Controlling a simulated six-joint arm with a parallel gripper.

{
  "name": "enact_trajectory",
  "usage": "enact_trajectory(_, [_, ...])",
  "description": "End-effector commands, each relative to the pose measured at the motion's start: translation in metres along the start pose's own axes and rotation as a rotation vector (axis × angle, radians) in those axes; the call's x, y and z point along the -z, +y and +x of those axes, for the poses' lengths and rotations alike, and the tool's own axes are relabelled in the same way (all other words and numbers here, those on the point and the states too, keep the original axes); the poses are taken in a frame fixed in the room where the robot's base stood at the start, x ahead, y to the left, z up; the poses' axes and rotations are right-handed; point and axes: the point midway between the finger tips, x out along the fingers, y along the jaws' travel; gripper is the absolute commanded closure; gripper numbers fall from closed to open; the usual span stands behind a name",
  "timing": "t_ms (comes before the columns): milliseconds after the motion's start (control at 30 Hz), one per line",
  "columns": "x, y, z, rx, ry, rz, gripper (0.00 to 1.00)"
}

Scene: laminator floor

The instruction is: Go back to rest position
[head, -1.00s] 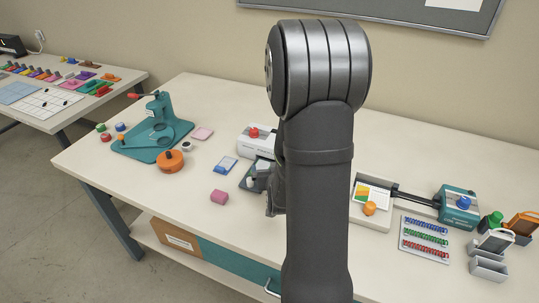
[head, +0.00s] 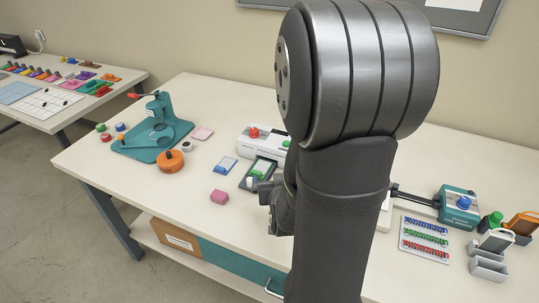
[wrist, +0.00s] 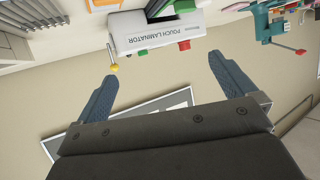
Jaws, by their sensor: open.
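My gripper (wrist: 165,82) is open, with its two blue-grey fingers spread and nothing between them in the wrist view. The wrist view is turned over: the pouch laminator (wrist: 157,38) appears upside down beyond the fingers, apart from them, against the wall. In the head view my arm rises large in the foreground and hides the middle right of the bench. The part near my wrist shows just left of the arm; the fingertips cannot be made out there. The white laminator (head: 250,142) with its red button stands behind, partly covered by the arm.
A teal trimmer (head: 459,205), spiral-coil rack (head: 424,240) and grey bins (head: 488,266) stand right. A wall board (head: 464,14) hangs behind.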

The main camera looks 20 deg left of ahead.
Motion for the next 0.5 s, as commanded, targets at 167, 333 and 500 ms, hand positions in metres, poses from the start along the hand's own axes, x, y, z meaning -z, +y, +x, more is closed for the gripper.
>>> enact_trajectory(167, [0.0001, 0.0000, -0.0105, 0.000, 0.000, 0.000, 0.00])
enact_trajectory(333, [-0.0004, 0.0000, -0.0127, 0.000, -0.001, 0.000, 0.00])
enact_trajectory(500, [-0.0004, 0.0000, -0.0124, 0.000, -0.001, 0.000, 0.00])
